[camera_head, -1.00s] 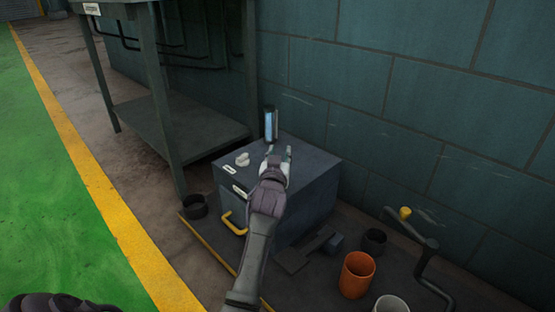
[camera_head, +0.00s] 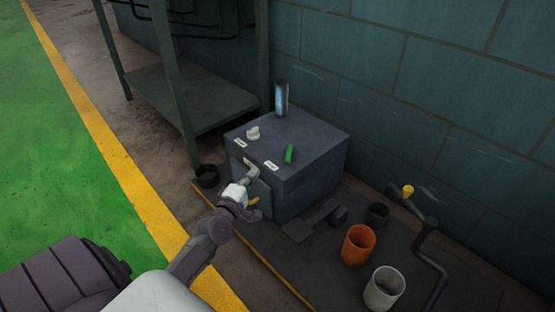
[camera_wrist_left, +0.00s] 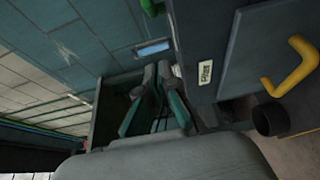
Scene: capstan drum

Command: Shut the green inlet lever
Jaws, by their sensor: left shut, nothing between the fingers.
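The green lever (camera_head: 289,154) lies on top of the dark grey box (camera_head: 315,135), near its front edge and behind a small white label (camera_head: 271,165). A bit of green at the top edge of the left wrist view (camera_wrist_left: 150,7) seems to be the same lever. My left gripper (camera_head: 251,170) is shut and empty by the box's front face, apart from the lever and lower than it. Its fingers also show in the left wrist view (camera_wrist_left: 155,98). My right gripper is out of view.
A white knob (camera_head: 253,133) and a blue-faced cylinder (camera_head: 281,98) stand on the box. A yellow handle (camera_wrist_left: 292,68) sticks out of its front. A black cup (camera_head: 207,176) stands left; an orange cup (camera_head: 358,245), a white cup (camera_head: 384,288) and a crank (camera_head: 428,245) are right.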

